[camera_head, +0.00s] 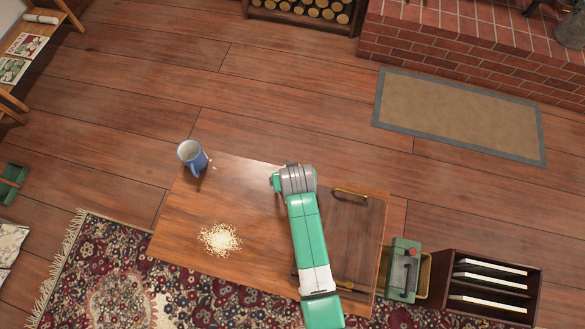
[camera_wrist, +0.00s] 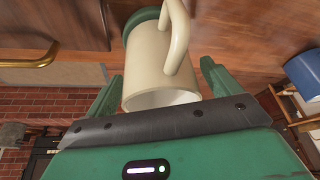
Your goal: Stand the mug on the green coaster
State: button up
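A cream mug (camera_wrist: 146,65) fills the middle of the wrist view, its opening toward my gripper and its handle (camera_wrist: 178,42) toward the top. Part of the green coaster (camera_wrist: 147,14) shows past the mug's far end. The mug hides the rest, so I cannot tell whether they touch. My gripper (camera_wrist: 161,68) has one green finger on each side of the mug. The left finger lies against its outline; a narrow gap seems to show at the right. Whether the fingers press on it is unclear. In the head view my arm hides both mug and coaster.
A blue mug (camera_head: 190,156) stands at the table's far left corner. Pale crumbs (camera_head: 220,240) lie on the wooden table (camera_head: 185,215). A dark tray with brass handles (camera_head: 350,193) is at the right. A rack (camera_head: 488,275) stands beyond the table's right edge.

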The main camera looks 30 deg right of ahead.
jog(key=d+p+v, duration=0.1)
jog(key=p+v, duration=0.1)
jog(key=v, duration=0.5)
jog(key=shift+a+r+p, duration=0.35)
jog(key=shift+a+r, duration=0.05)
jog(key=shift+a, duration=0.15)
jog(key=shift+s, duration=0.15)
